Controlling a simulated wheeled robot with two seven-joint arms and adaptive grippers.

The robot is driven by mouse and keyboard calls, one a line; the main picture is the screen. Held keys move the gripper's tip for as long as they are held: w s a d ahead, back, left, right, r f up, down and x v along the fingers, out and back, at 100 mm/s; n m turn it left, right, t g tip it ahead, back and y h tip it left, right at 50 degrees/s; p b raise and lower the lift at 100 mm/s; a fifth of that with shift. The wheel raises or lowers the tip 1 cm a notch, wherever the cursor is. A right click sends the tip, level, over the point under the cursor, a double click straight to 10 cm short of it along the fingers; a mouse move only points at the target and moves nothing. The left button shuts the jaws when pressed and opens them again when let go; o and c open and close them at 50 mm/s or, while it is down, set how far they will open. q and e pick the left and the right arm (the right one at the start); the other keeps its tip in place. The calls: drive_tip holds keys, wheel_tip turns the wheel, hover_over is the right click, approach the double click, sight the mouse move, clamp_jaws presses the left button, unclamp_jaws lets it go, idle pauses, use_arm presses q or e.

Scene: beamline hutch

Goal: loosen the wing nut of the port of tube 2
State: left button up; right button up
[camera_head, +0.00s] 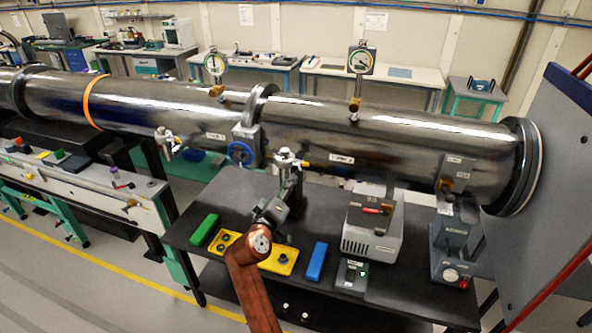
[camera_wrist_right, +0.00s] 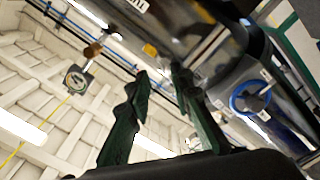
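The long steel tube (camera_head: 390,135) crosses the head view, with a flange and a blue handwheel (camera_head: 240,153) partway along it. A labelled section lies right of the handwheel; its label is too small to read surely. A small metal port fitting (camera_head: 287,157) with a yellow part sticks out at that section's front. My right gripper (camera_head: 291,176) is just below this fitting and partly hides it; I cannot tell whether they touch. In the right wrist view the gripper's two dark green fingers (camera_wrist_right: 161,73) stand apart, with nothing clearly between them. The wing nut cannot be made out. My left gripper is out of view.
On the black table (camera_head: 330,215) are a green block (camera_head: 203,229), a yellow tray (camera_head: 278,261) with small dark parts, a blue block (camera_head: 317,262) and a grey pump unit (camera_head: 373,232). A similar port (camera_head: 166,140) is on the left section. Two gauges (camera_head: 361,60) rise above the tube.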

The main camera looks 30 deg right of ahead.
sight(298, 166)
drive_tip(key=p+x, duration=0.1)
drive_tip(key=x, duration=0.6)
drive_tip(key=shift+w+d, duration=0.15)
drive_tip(key=shift+w, duration=0.05)
drive_tip(key=shift+c, duration=0.3)
clamp_jaws()
